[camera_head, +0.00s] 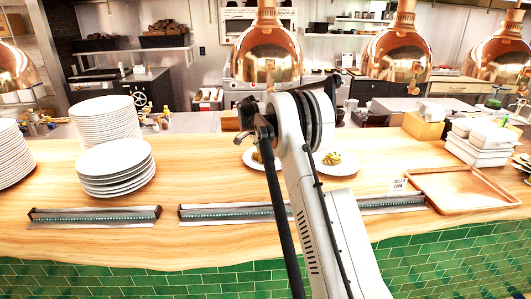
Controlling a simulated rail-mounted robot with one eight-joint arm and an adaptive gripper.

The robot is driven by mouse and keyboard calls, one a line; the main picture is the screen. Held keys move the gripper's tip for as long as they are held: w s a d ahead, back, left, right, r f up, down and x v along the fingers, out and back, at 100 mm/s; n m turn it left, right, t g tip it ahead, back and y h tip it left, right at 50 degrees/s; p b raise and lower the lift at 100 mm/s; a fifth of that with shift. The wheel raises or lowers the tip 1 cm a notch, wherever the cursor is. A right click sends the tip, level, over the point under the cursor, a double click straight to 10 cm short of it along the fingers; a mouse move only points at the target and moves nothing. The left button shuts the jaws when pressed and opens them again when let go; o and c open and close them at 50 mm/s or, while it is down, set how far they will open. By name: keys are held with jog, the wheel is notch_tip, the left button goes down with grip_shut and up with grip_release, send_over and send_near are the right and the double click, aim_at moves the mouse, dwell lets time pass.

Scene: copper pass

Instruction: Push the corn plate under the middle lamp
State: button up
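Two white plates with food sit on the wooden counter (220,205), partly behind my arm. The left plate (250,163) carries a small yellowish portion. The right plate (347,168) carries yellow-green food (332,158). Which is the corn plate is too small to tell. Copper heat lamps hang in a row: one at centre (267,55), one right of it (398,55), one at far right (500,58) and one cut off at the left edge (14,68). My gripper's fingers cannot be made out; a dark part of my arm's end shows left of the arm's top.
Stacked white plates (117,168) stand at left. A copper-coloured tray (462,190) and white containers (480,150) are at right. Dark-topped metal strips (95,216) lie along the front. A small lettered card (398,185) stands beside the tray. Bare counter lies between the left stacks and the plates.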

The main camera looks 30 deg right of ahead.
aim_at(261, 152)
jog(key=o, duration=1.8)
jog(key=shift+o, duration=0.2)
jog(key=v, duration=0.5)
jog(key=shift+s+a+r, duration=0.1)
jog(key=shift+a+r, duration=0.1)
jog(key=a, duration=0.3)
jog(key=s+a, duration=0.1)
jog(key=a, duration=0.3)
jog(key=s+a, duration=0.1)
jog(key=a, duration=0.3)
jog(key=shift+s+a+f, duration=0.1)
jog(key=shift+s+f, duration=0.05)
jog(key=shift+f, duration=0.05)
jog(key=shift+s+a+r+b, duration=0.15)
jog(key=shift+s+a+b, duration=0.2)
jog(key=shift+s+a, duration=1)
jog(key=shift+s+a+r+b, duration=0.2)
jog(key=shift+s+a+b, duration=0.25)
jog(key=shift+s, duration=1.75)
jog(key=shift+s+a+r+b, duration=0.25)
jog(key=shift+s+a, duration=0.65)
jog(key=shift+s, duration=0.9)
jog(key=shift+s, duration=0.1)
